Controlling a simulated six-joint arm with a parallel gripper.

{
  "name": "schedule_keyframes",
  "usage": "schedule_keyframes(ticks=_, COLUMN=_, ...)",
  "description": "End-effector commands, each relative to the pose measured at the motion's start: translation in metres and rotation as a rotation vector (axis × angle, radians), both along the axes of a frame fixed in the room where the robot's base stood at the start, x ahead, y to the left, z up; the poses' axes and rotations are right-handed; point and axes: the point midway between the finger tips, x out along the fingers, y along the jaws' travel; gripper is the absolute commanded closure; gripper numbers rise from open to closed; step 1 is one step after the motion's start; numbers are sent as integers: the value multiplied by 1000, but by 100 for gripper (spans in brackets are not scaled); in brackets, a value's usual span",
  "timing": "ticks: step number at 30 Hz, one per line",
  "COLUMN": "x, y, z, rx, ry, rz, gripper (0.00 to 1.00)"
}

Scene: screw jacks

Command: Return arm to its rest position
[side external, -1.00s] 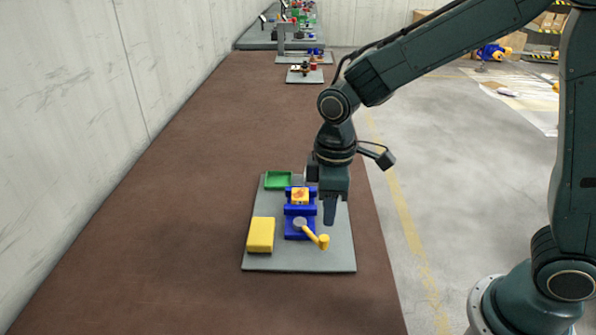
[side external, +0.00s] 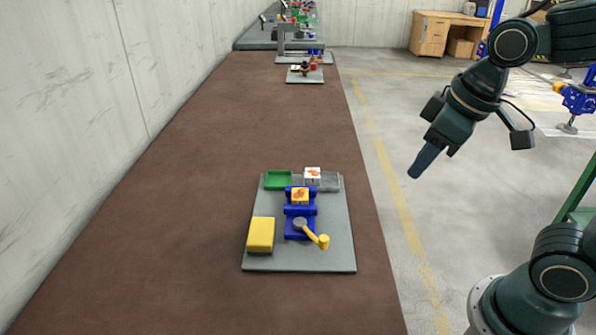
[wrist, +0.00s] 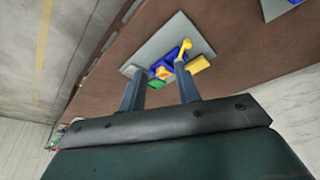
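My gripper (side external: 424,160) is raised in the air to the right of the brown table (side external: 200,190), over the grey floor and well away from the work plate. In the wrist view my gripper (wrist: 160,95) has its two fingers apart with nothing between them. On the table the grey plate (side external: 335,240) carries a blue screw jack (side external: 299,222) with a yellow crank handle (side external: 318,237). A patterned block (side external: 300,196) sits at the jack. A second patterned block (side external: 312,175) rests behind it, by a grey tray (side external: 330,182).
The plate also holds a green tray (side external: 278,180) and a yellow block (side external: 261,234). More plates with parts (side external: 304,76) stand farther along the table. A wall (side external: 60,120) runs along the left. A wooden desk (side external: 443,34) stands far back. The floor around my gripper is clear.

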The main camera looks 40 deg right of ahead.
Motion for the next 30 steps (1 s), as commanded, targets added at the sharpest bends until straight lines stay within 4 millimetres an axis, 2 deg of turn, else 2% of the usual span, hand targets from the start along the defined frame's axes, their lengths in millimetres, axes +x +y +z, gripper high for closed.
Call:
schedule_keyframes(ticks=6, x=-33, y=-12, z=9, rx=33, ry=-77, rz=-115, gripper=67)
schedule_keyframes(ticks=12, x=-52, y=-18, z=11, rx=54, ry=-122, rz=-184, gripper=67)
schedule_keyframes(ticks=30, x=-57, y=-20, z=10, rx=62, ry=-134, rz=-206, gripper=67)
